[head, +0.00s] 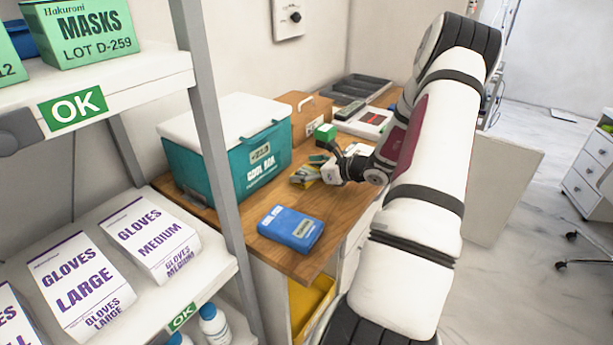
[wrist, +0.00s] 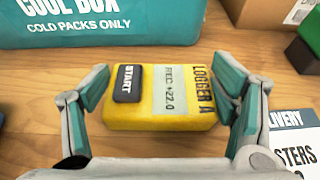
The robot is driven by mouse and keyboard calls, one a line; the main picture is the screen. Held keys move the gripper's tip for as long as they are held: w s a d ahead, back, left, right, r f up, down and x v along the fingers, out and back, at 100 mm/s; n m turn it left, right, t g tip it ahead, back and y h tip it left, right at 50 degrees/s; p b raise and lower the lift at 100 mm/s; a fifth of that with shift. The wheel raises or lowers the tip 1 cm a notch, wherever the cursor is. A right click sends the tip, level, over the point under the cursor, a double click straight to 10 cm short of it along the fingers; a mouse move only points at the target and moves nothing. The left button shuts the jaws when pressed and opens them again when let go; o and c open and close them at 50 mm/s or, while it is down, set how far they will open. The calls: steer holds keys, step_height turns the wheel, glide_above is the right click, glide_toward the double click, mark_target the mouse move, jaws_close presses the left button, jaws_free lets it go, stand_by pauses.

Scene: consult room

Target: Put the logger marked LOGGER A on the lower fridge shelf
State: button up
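In the head view my gripper (head: 325,168) reaches down to the counter beside the cool box, partly covering the yellow logger (head: 304,178). No fridge or fridge shelf is in view.
The teal cool box (head: 228,160) stands left of the gripper. A blue pack (head: 291,228) lies on the counter front. A cardboard box (head: 305,117), a green-topped block (head: 325,132) and grey trays (head: 355,88) are behind. A shelf rack with glove boxes (head: 75,280) stands at left.

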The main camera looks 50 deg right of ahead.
mark_target(306, 171)
steer(key=shift+c, duration=0.6)
steer(key=shift+r, duration=0.15)
steer(key=shift+r, duration=0.55)
step_height(306, 171, up, 2)
steer(key=shift+r, duration=0.1)
steer(key=s, duration=0.5)
steer(key=s+a+r, duration=0.1)
steer(key=s, duration=1)
steer(key=shift+a+r+b, duration=0.2)
steer(key=shift+a+b, duration=0.1)
steer(key=shift+b, duration=0.1)
